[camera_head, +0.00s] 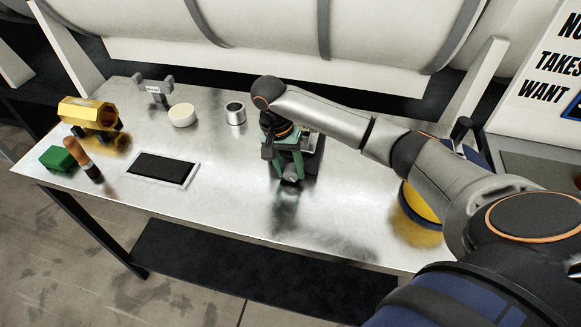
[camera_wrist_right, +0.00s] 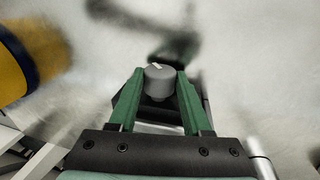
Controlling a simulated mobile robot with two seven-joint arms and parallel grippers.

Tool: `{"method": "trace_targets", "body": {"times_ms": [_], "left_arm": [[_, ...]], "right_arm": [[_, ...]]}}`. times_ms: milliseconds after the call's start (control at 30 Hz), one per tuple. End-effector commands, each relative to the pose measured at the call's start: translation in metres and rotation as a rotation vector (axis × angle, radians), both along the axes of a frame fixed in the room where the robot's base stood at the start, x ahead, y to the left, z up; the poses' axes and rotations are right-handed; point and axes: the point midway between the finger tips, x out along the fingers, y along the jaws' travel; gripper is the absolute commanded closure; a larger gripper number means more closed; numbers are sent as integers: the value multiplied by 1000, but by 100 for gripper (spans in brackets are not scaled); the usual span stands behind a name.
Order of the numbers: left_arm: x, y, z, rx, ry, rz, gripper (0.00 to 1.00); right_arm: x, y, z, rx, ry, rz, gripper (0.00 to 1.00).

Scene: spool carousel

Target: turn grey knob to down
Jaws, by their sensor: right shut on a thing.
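The grey knob (camera_wrist_right: 160,80) sits between the green fingers of my right gripper (camera_wrist_right: 157,85) in the right wrist view. A small pale mark on its top points up and slightly left there. The fingers are shut on the knob's sides. In the head view my right gripper (camera_head: 289,163) points down at the middle of the metal table, and the knob (camera_head: 291,179) shows partly between the fingers. The knob's base is mostly hidden by the gripper. My left gripper is not in view.
A yellow and blue spool (camera_head: 419,206) stands at the right, partly behind my arm. A metal cup (camera_head: 235,113), white disc (camera_head: 182,116), black panel (camera_head: 161,168), gold hexagonal part (camera_head: 88,112) and green block (camera_head: 58,158) lie left on the table (camera_head: 225,205). Its front middle is clear.

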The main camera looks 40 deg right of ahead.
Motion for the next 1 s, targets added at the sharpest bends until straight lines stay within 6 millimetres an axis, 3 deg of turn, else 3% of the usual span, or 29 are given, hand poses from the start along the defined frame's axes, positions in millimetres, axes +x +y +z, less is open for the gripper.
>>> {"method": "trace_targets", "body": {"times_ms": [433,467,533,833,1000], "left_arm": [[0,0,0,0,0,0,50],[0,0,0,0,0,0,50],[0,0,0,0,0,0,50],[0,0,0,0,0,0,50],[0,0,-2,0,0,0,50]], "right_arm": [[1,-1,0,-10,5,-2,100],[1,-1,0,-10,5,-2,48],[1,-1,0,-8,5,-3,40],[1,0,2,-7,5,-1,39],[4,3,20,-5,1,0,39]]}}
